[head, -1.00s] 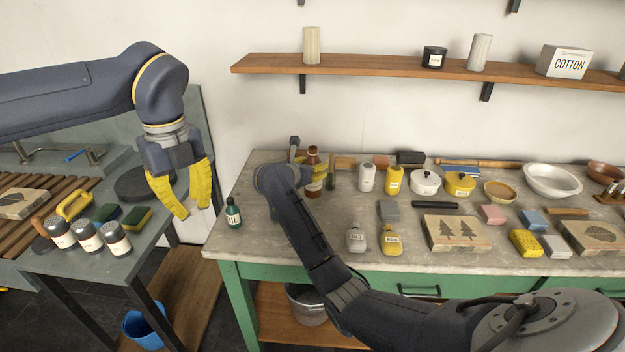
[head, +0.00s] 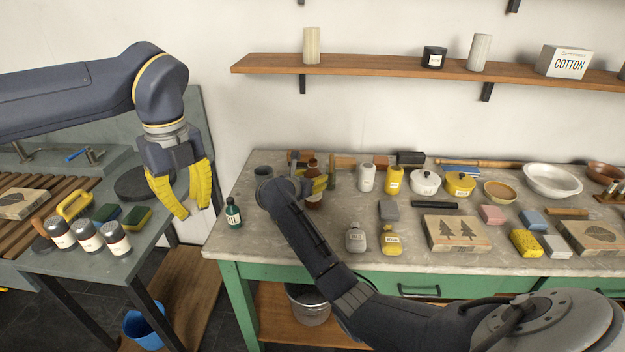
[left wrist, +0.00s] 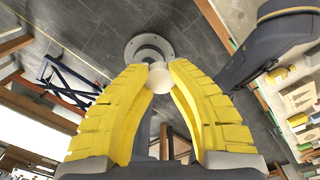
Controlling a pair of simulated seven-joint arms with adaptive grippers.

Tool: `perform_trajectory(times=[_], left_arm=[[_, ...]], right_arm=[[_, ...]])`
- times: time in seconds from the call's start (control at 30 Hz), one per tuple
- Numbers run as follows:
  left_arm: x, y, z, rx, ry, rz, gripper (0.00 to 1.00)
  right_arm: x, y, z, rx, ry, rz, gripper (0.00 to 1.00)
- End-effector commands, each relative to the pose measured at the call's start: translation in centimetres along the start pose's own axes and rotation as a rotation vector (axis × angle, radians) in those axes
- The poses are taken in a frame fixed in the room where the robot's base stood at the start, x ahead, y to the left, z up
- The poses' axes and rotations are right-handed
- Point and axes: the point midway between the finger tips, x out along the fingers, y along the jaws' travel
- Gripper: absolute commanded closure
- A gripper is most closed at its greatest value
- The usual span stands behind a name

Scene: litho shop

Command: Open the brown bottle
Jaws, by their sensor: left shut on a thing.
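The brown bottle (head: 314,198) is upright at the back left of the workbench, in the right gripper. Its narrow dark neck shows above the fingers, with no pale cap on it. My right gripper (head: 319,183) has its yellow fingers around the bottle and looks shut on it; its wrist hides part of the hold. My left gripper (head: 189,215) hangs to the left of the bench, well away from the bottle. In the left wrist view its fingertips (left wrist: 157,74) are shut on a small pale round thing, like a cap (left wrist: 158,80).
A dark green bottle (head: 233,214) stands at the bench's left edge, near the left gripper. A dark cup (head: 263,172) is left of the brown bottle. White (head: 366,178) and yellow bottles (head: 394,181) stand to its right. A gap separates the bench from the sink counter.

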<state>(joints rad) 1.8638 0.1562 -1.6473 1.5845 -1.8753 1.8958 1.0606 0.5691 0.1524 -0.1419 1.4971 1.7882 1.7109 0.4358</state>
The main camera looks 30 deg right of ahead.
Motion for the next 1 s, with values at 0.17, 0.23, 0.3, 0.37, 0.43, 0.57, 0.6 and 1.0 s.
perform_trajectory(times=[0.17,0.23,0.3,0.37,0.43,0.57,0.6,1.0], left_arm=[[0.0,0.0,0.0,0.0,0.0,0.0,1.0],[0.0,0.0,0.0,0.0,0.0,0.0,1.0],[0.0,0.0,0.0,0.0,0.0,0.0,1.0],[0.0,0.0,0.0,0.0,0.0,0.0,1.0],[0.0,0.0,0.0,0.0,0.0,0.0,1.0],[0.0,0.0,0.0,0.0,0.0,0.0,1.0],[0.0,0.0,0.0,0.0,0.0,0.0,1.0],[0.0,0.0,0.0,0.0,0.0,0.0,1.0]], right_arm=[[0.1,0.0,-0.2,0.0,0.001,0.0,0.36],[0.1,0.0,-0.2,0.0,0.001,0.0,0.28],[0.1,0.0,-0.2,0.0,0.001,0.0,0.27],[0.1,0.0,-0.2,0.0,0.001,0.0,0.27],[0.1,0.0,-0.1,0.0,0.0,0.0,0.27],[0.0,0.0,0.1,0.0,-0.001,0.0,0.27],[-0.3,0.1,0.1,0.0,0.0,0.002,0.27],[-6.6,0.1,-0.1,0.002,0.003,0.004,0.27]])
